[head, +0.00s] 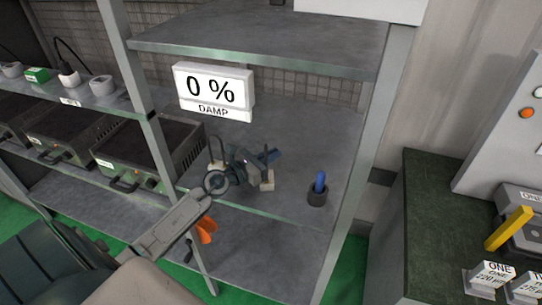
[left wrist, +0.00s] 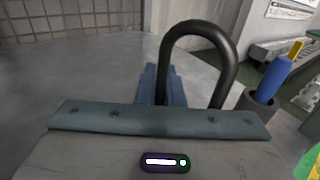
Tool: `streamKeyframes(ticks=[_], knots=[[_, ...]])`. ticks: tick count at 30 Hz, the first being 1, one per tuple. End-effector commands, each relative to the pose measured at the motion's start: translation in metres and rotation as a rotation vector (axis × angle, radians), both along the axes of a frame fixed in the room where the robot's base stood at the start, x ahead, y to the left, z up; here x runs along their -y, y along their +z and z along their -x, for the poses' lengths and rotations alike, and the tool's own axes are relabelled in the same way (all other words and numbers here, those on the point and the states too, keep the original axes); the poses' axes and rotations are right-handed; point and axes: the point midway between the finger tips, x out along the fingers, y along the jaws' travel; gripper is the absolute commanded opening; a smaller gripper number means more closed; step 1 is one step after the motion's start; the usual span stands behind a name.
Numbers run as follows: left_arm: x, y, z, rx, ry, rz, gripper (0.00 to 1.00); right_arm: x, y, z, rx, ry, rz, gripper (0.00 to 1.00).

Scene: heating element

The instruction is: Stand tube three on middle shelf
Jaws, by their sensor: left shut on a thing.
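My right gripper is not in view.
Grey boxes (head: 150,150) stand to the left. A dark green bench (head: 430,220) with a yellow bar (head: 510,228) is at the right.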

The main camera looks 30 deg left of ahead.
Motion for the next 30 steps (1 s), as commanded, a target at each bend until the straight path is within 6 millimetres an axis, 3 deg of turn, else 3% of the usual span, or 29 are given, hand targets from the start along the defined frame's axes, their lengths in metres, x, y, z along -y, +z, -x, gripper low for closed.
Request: streamKeyframes(ticks=[4,6,8,19,30], knots=[[0.000,-0.004,0.000,0.001,0.000,0.000,0.00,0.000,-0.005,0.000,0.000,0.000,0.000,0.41],[0.000,-0.003,0.000,0.000,0.000,0.000,0.19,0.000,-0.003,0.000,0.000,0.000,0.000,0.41],[0.000,-0.003,0.000,0.000,0.000,0.000,0.29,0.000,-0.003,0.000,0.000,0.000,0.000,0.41],[0.000,0.003,0.000,0.000,0.000,0.000,0.29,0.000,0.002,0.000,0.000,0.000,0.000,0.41],[-0.018,-0.005,0.052,-0.003,-0.003,-0.006,0.29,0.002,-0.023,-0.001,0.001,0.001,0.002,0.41]])
